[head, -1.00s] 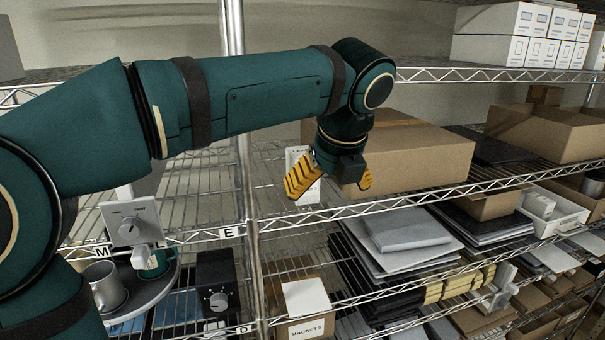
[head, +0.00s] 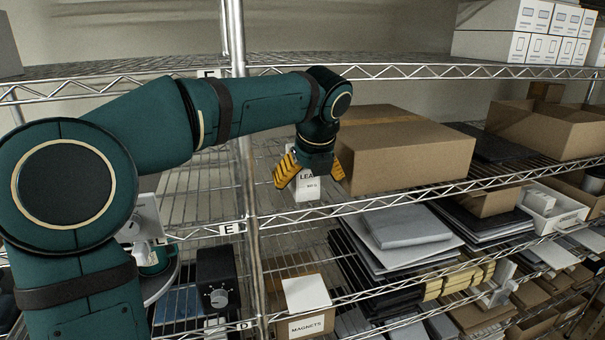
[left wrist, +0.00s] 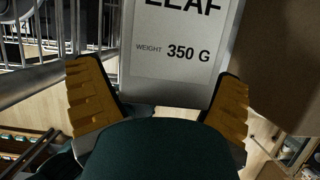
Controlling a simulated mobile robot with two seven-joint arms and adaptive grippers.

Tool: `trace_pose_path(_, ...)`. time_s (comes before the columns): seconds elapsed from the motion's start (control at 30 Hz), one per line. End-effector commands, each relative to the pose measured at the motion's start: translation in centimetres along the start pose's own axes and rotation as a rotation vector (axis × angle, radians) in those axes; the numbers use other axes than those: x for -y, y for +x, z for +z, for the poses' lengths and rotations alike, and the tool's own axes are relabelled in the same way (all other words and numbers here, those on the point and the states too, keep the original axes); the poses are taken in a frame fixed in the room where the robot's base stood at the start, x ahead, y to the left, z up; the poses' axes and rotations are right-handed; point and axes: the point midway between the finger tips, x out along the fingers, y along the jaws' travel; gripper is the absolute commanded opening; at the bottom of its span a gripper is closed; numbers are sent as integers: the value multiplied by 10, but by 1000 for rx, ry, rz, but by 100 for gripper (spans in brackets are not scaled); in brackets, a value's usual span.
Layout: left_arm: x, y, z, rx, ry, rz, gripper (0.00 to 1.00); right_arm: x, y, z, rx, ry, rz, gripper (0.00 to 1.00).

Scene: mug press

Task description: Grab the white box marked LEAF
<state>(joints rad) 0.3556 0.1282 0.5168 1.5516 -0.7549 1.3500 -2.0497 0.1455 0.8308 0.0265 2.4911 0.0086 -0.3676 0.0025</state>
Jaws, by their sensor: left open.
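The white box marked LEAF (head: 308,189) stands upright on the wire shelf labelled E, just left of a large cardboard box. My left gripper (head: 308,172) is open, in front of its upper part and partly hiding it. In the left wrist view the box (left wrist: 180,75) shows its label "WEIGHT 350 G" between the two yellow fingers of my left gripper (left wrist: 160,105). A finger lies to each side of the box, and I cannot tell whether either touches it. My right gripper is not in view.
The large cardboard box (head: 405,155) stands close on the right of the white box; it also shows in the left wrist view (left wrist: 280,65). A metal shelf post (head: 248,190) rises to the left. The shelf (head: 200,185) left of that post has free room.

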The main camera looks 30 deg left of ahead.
Motion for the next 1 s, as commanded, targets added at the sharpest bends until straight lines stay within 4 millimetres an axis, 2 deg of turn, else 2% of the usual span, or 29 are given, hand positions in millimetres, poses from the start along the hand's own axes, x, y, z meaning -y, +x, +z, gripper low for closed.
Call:
trace_pose_path(0.3, 0, 4, 0, 0, 0, -1, 90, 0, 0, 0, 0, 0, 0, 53)
trace_pose_path(0.47, 0, 4, 0, 0, 0, -1, 34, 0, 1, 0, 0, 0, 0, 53)
trace_pose_path(0.5, 0, 4, 0, 0, 0, -1, 20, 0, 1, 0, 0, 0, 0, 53)
trace_pose_path(0.53, 0, 4, 0, 0, 0, -1, 12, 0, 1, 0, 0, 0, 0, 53)
trace_pose_path(0.87, 0, 2, 0, 2, -1, -2, 12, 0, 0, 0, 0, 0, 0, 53)
trace_pose_path(1.0, 1, -4, 3, 3, -1, -3, 12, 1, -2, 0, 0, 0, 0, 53)
